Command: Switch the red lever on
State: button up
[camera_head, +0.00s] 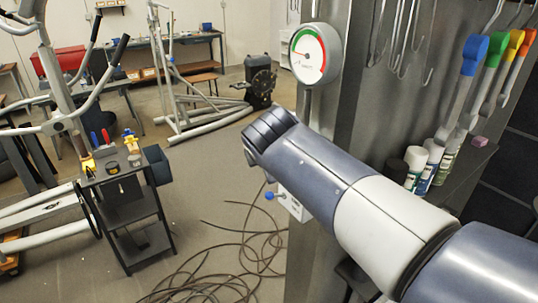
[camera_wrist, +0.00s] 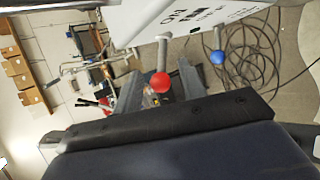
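The red lever, a metal rod with a red ball knob (camera_wrist: 162,82), sticks out from a white box (camera_wrist: 190,14) in the wrist view. A second lever with a blue ball knob (camera_wrist: 218,57) is to its right. My gripper (camera_wrist: 159,72) shows as two grey fingers apart, one on each side of the red knob in the picture. I cannot tell whether either finger touches it. In the head view the white box (camera_head: 294,208) and the blue knob (camera_head: 269,196) show low on the column. My arm hides the red lever and the gripper there.
A grey metal column (camera_head: 345,95) carries a round gauge (camera_head: 316,54). A shelf with spray cans (camera_head: 415,165) is on the right. A dark tool cart (camera_head: 125,205) stands to the left. Cables (camera_head: 235,255) lie loosely coiled on the floor below the box.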

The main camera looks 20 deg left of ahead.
jog(key=b+v, duration=0.2)
jog(key=v, duration=0.8)
jog(key=shift+s+r, duration=0.25)
jog(key=p+x, duration=0.1)
jog(key=x, duration=1)
jog(key=shift+f+p, duration=0.15)
jog(key=shift+p, duration=0.25)
jog(key=shift+s+b, duration=0.2)
jog(key=shift+b, duration=0.15)
jog(key=shift+w+r, duration=0.1)
jog(key=shift+r, duration=0.1)
